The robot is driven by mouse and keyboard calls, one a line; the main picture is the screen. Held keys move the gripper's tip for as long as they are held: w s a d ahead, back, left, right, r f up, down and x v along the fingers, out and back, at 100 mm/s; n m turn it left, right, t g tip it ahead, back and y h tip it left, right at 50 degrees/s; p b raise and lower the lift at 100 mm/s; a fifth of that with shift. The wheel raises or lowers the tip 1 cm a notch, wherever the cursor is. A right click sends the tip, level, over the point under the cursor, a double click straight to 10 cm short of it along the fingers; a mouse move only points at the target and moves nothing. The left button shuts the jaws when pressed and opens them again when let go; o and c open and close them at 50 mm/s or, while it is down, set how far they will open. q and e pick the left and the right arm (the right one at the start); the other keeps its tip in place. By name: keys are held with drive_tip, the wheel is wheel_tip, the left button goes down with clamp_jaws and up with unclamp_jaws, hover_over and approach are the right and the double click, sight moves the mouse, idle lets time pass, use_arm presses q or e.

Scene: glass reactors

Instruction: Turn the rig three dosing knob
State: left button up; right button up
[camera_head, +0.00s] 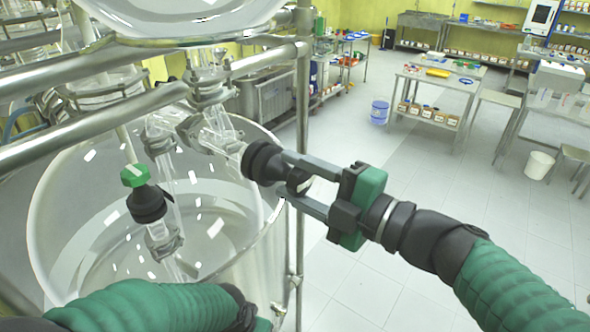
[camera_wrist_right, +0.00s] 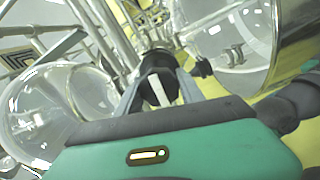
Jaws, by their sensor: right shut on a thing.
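The dosing knob (camera_head: 264,162) is a black, ribbed round knob on the end of a glass side arm of the reactor. My right gripper (camera_head: 288,176) comes in from the right, its two grey fingers on either side of the knob's outer end, shut on it. In the right wrist view the black knob (camera_wrist_right: 157,70) sits between the fingers. No label shows, so I cannot tell the rig number.
A large glass vessel (camera_head: 45,215) and steel rails (camera_head: 95,125) fill the left side. Benches (camera_head: 425,85), a blue bucket (camera_head: 379,112) and a white bin (camera_head: 538,164) stand farther back.

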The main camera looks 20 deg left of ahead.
drive_tip(key=m+p, duration=0.2)
drive_tip(key=m, duration=0.2)
drive_tip(key=m+p, duration=0.3)
drive_tip(key=shift+m, duration=0.3)
drive_tip(key=shift+o, duration=0.2)
drive_tip(key=m+p, duration=0.3)
drive_tip(key=m, duration=0.1)
drive_tip(key=shift+f+p, duration=0.1)
drive_tip(key=shift+p, duration=0.3)
drive_tip(key=m+p, duration=0.1)
drive_tip(key=m, duration=0.2)
drive_tip(key=shift+w+f+p, duration=0.1)
drive_tip(key=shift+p, duration=0.2)
drive_tip(key=shift+c, duration=0.2)
drive_tip(key=shift+f+m, duration=0.1)
drive_tip(key=shift+m, duration=2.3)
